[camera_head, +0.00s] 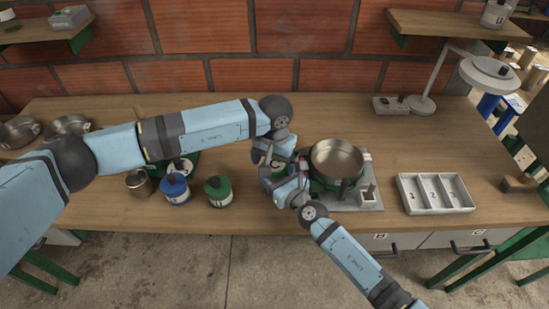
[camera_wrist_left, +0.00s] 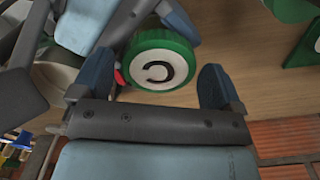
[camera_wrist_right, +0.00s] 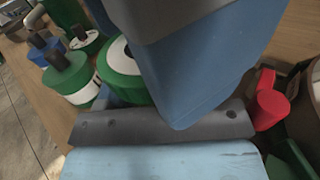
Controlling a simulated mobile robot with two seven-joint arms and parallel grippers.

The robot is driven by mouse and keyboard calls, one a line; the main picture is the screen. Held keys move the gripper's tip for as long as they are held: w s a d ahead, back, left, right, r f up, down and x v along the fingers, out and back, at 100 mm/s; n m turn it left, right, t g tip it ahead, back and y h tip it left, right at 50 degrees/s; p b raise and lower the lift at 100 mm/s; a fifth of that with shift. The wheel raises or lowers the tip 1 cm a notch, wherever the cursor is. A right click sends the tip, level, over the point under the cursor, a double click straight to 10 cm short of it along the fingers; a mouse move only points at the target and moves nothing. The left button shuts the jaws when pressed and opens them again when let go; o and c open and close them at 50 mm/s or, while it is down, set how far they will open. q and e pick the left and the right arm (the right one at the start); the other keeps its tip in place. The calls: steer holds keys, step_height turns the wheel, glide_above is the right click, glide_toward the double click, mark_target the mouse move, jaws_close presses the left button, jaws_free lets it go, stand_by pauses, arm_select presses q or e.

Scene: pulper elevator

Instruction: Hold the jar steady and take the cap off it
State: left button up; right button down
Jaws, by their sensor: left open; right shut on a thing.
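The jar stands near the front of the bench, mostly hidden by my grippers in the head view. Its green cap with a white disc and a black C (camera_wrist_left: 157,70) faces the left wrist camera. My left gripper (camera_head: 274,152) is open, with its fingers (camera_wrist_left: 152,84) apart on either side of the cap and a gap visible at the right finger. My right gripper (camera_head: 290,188) is shut on the jar from the front. The green and white jar (camera_wrist_right: 122,65) shows beside a large blue finger in the right wrist view; its far side is hidden.
A steel pan (camera_head: 337,158) sits on a stand just right of the grippers. A compartment tray (camera_head: 404,193) and a lamp (camera_head: 422,104) are at right.

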arm_select(q)
steer(key=c, duration=0.9)
